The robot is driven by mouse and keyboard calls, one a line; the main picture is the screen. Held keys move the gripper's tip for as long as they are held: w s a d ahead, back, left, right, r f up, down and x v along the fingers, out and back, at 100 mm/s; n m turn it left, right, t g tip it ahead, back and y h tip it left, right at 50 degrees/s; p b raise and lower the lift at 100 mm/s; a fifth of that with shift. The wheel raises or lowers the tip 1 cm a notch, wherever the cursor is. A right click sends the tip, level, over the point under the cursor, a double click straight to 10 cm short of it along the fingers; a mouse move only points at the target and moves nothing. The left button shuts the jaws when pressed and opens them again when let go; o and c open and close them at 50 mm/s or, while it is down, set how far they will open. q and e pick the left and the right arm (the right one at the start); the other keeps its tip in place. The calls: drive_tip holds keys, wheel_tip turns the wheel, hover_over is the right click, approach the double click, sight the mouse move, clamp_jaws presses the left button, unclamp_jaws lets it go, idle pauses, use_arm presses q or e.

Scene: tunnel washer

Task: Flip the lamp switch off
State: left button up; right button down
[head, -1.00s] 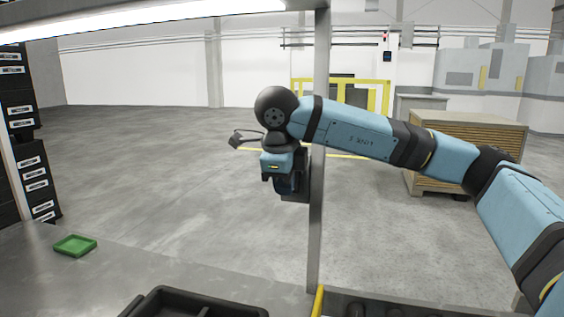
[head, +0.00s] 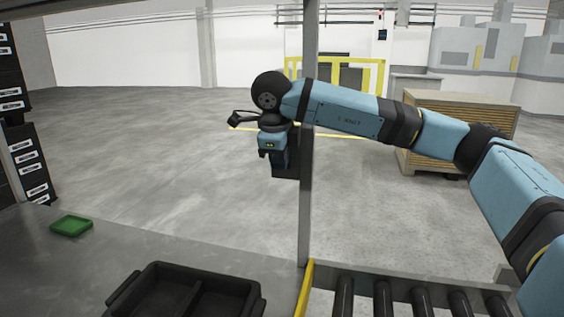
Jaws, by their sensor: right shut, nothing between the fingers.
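A dark box (head: 291,169), which looks like the switch housing, sits at the upright metal post (head: 305,215) in the middle of the head view. The switch lever itself is hidden or too small to tell. My right arm comes in from the right. My right gripper (head: 277,162) hangs below its dark round wrist, in front of the box. It is shut and empty. Its fingertips blend with the dark box, so I cannot tell whether they touch it. The lit lamp bar cannot be made out now. My left gripper is out of view.
Rollers (head: 382,299) lie right of the post, beside a yellow edge (head: 304,290). A wooden crate (head: 430,130) stands behind my arm. Dark labelled bins are at left.

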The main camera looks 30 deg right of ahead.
drive_tip(key=shift+w+r+p, duration=0.1)
drive_tip(key=shift+r+p, duration=0.3)
drive_tip(key=shift+r, duration=0.5)
